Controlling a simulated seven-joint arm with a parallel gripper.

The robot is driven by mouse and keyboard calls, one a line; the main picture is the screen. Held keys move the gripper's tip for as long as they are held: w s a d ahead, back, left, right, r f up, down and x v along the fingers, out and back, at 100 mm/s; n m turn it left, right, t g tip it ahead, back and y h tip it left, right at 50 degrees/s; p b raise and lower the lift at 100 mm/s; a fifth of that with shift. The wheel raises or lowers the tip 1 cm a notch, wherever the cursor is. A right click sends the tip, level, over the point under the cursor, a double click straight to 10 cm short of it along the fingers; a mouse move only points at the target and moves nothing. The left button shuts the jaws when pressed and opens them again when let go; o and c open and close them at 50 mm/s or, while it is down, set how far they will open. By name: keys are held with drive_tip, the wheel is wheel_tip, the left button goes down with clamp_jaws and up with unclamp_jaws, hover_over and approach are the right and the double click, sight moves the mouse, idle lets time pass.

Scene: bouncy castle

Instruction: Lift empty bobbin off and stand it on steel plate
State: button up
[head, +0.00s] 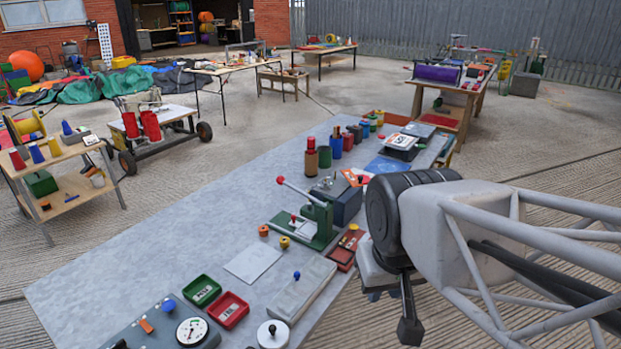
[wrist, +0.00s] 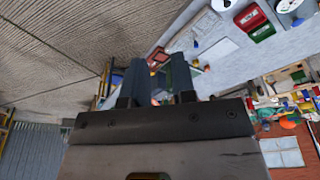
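My gripper (wrist: 158,75) is open and empty; its two dark fingers stand apart in the wrist view. In the head view it hangs beside the bench's right edge, mostly hidden behind my wrist. Small orange (head: 263,231) and yellow (head: 285,242) bobbin-like pieces stand on the bench left of a green lever press. I cannot tell which piece is the empty bobbin. A flat pale sheet (head: 252,261) lies bare on the bench, possibly the steel plate; it also shows in the wrist view (wrist: 215,55). A long grey slab (head: 300,290) with a blue knob (head: 297,275) lies nearer.
The green press (head: 318,222) has a raised lever with a red knob. Green (head: 202,291) and red (head: 229,310) trays, a gauge box (head: 160,328) and a knobbed disc (head: 272,335) stand at the near end. Several thread spools (head: 311,158) stand farther back. The bench's left side is clear.

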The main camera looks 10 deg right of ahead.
drive_tip(key=o, duration=0.4)
drive_tip(key=shift+c, duration=0.2)
drive_tip(key=w+d+r+m+g, duration=0.15)
drive_tip(key=w+m, duration=0.25)
drive_tip(key=w, duration=1.3)
drive_tip(key=w+d+r+m, duration=0.1)
drive_tip(key=w+r+m, duration=0.3)
drive_tip(key=w, duration=1.3)
drive_tip(key=w+d+f+m, duration=0.1)
drive_tip(key=w+f+m, duration=0.2)
drive_tip(key=w+f, duration=0.3)
drive_tip(key=w+d+f+m, duration=0.1)
drive_tip(key=w+f+m, duration=0.2)
drive_tip(key=w, duration=1.1)
drive_tip(key=w+d+f+m+g, duration=0.1)
drive_tip(key=w+f+m, duration=0.2)
drive_tip(key=w+f, duration=0.5)
drive_tip(key=shift+w+d+f+m, duration=0.15)
drive_tip(key=shift+w+d+f, duration=0.05)
drive_tip(key=shift+w, duration=0.5)
drive_tip(key=shift+w+d+f+m, duration=0.15)
drive_tip(key=shift+w+d, duration=0.05)
drive_tip(key=shift+w, duration=0.45)
drive_tip(key=shift+w+f, duration=0.3)
drive_tip(key=shift+w, duration=0.05)
